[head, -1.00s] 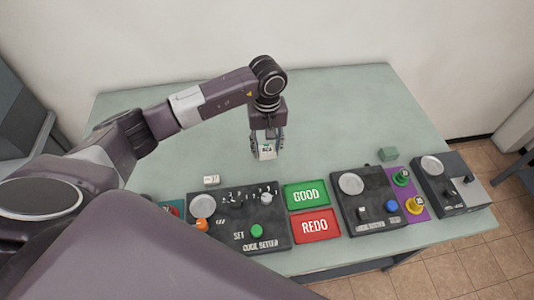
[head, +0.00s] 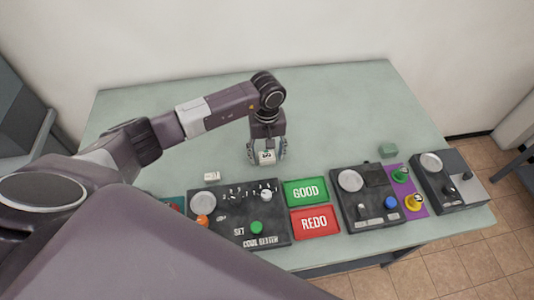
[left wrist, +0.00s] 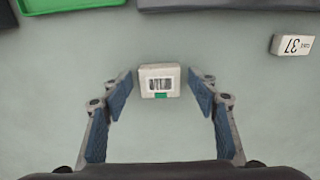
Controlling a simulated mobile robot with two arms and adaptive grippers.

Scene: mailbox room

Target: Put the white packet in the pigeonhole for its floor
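A small white packet (head: 266,158) rests on the green-grey table between the fingers of my left gripper (head: 267,153). In the left wrist view, the same white packet (left wrist: 159,89) shows a barcode and a green patch. The fingers (left wrist: 161,88) stand open on either side of it, with a gap on both sides. A second small white block (head: 211,176) lies on the table behind the left console; in the left wrist view this block (left wrist: 293,45) shows "37". My right gripper is not in view. No pigeonholes can be made out.
A dark console (head: 238,232) with knobs, green GOOD (head: 306,192) and red REDO (head: 314,222) plates, and two more consoles (head: 366,207) (head: 447,190) line the front edge. The table's back half is clear.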

